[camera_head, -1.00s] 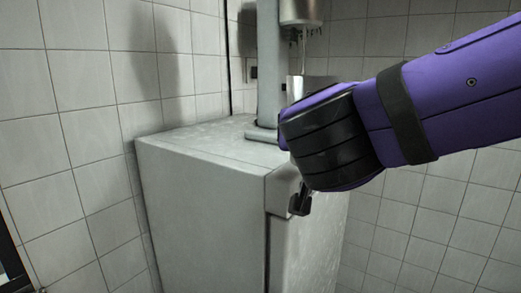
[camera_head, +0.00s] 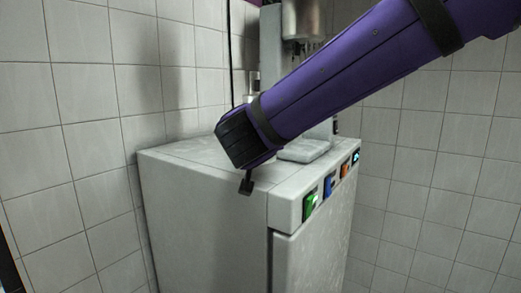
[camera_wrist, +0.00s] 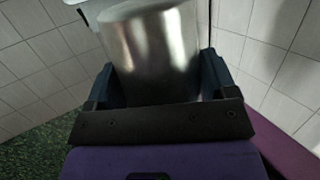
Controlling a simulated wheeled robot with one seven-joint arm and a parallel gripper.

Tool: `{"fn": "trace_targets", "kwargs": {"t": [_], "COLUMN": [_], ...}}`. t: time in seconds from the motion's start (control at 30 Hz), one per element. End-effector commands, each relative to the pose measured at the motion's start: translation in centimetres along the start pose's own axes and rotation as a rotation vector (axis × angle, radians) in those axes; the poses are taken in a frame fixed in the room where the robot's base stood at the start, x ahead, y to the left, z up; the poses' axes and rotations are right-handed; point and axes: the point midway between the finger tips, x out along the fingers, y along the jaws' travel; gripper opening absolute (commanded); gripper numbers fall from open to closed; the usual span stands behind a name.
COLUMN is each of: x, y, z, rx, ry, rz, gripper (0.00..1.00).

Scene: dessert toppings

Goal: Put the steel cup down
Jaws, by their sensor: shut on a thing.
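The steel cup (camera_wrist: 152,48) fills the middle of the wrist view, a shiny plain metal cylinder. My gripper (camera_wrist: 158,76) is shut on it, with a dark finger on either side. In the head view my forearm and wrist hide most of the gripper. Only a small part of the cup (camera_head: 254,84) seems to show above my wrist, over the left part of the white machine's top. The cup's base is hidden, so I cannot tell whether it touches the top.
The white machine (camera_head: 205,215) has a flat top (camera_head: 178,154), a raised pad (camera_head: 303,150) and coloured buttons (camera_head: 328,186) along its front edge. A steel dispenser head (camera_head: 303,20) hangs above the pad. Tiled walls (camera_head: 82,125) close in behind; the top's left part looks clear.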

Motion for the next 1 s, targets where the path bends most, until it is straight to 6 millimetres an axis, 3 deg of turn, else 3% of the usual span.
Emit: {"fn": "trace_targets", "kwargs": {"t": [0.17, 0.4, 0.77, 0.8, 0.9, 1.0], "x": [0.6, 1.1, 1.1, 1.1, 1.1, 1.1], "y": [-0.4, -0.4, -0.4, -0.4, -0.4, -0.4], "z": [0.4, 3.1, 3.5, 3.6, 3.6, 3.5], "rx": [-0.002, -0.001, 0.0, -0.001, -0.001, -0.001], "ry": [0.001, 0.0, 0.001, 0.0, 0.0, 0.0], "rz": [0.0, 0.0, 0.0, 0.0, 0.0, 0.0], "gripper": [0.4, 0.4, 0.4, 0.81, 1.0, 1.0]}}
